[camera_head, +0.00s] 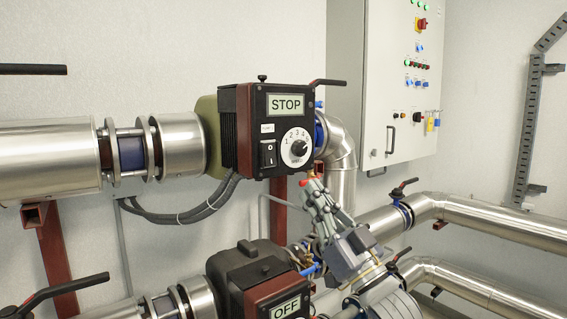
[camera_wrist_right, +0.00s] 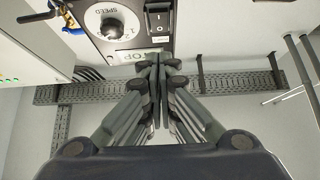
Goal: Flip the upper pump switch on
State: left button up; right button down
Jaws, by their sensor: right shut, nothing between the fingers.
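The upper pump (camera_head: 243,131) has a black control face with a display reading STOP (camera_head: 286,104), a black rocker switch (camera_head: 268,154) at lower left and a white speed dial (camera_head: 296,148) beside it. My right gripper (camera_head: 311,184) is shut and empty, just below and right of the pump's lower corner, apart from the switch. In the right wrist view the shut fingers (camera_wrist_right: 158,62) reach towards the pump face, which appears upside down. The rocker switch (camera_wrist_right: 159,20) and the dial (camera_wrist_right: 108,20) show there beyond the fingertips. My left gripper is not in view.
A lower pump (camera_head: 249,277) with an OFF display stands below. Steel pipes (camera_head: 487,215) run at the right, with valve handles on them. A grey control cabinet (camera_head: 400,90) is on the wall behind. Black cables (camera_head: 190,213) hang left of the upper pump.

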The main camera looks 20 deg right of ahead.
aim_at(271, 149)
jog(key=shift+w+a+r+p, duration=0.6)
jog(key=shift+w+p, duration=0.25)
jog(key=shift+w, duration=0.65)
jog(key=shift+w+a+r+p, duration=0.5)
jog(key=shift+w+r+p, duration=0.35)
jog(key=shift+w, duration=0.65)
jog(key=shift+w+a+r+p, duration=0.55)
jog(key=shift+w+p, duration=0.35)
jog(key=shift+w, duration=0.6)
